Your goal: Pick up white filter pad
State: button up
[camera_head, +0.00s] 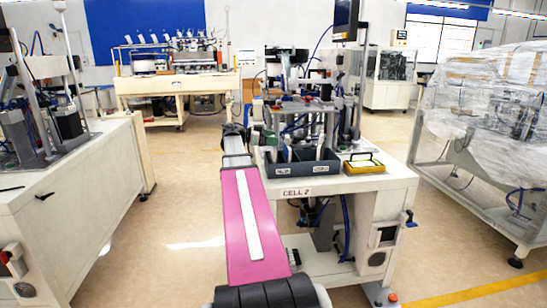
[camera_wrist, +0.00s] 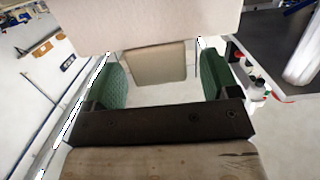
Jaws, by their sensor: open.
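My gripper (camera_head: 262,137) is at the left of the grey bins on the bench marked CELL 2. In the wrist view its two green fingers stand wide apart, and my gripper (camera_wrist: 163,82) is open with nothing between the pads. A white upright piece (camera_head: 320,147), which may be the white filter pad, stands in the right grey bin. A white piece (camera_wrist: 303,60) also shows in a dark bin at the upper right of the wrist view, apart from my fingers. I cannot tell whether these are the same piece.
The grey bins (camera_head: 320,168) sit along the bench's front edge. Another white bench (camera_head: 75,190) is at the left, with open floor (camera_head: 185,190) between.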

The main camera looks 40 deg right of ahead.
jog(key=shift+s+d+f, duration=0.1)
jog(key=shift+s+d, duration=0.1)
jog(key=shift+d, duration=0.15)
jog(key=c, duration=1.2)
jog(key=shift+c, duration=0.2)
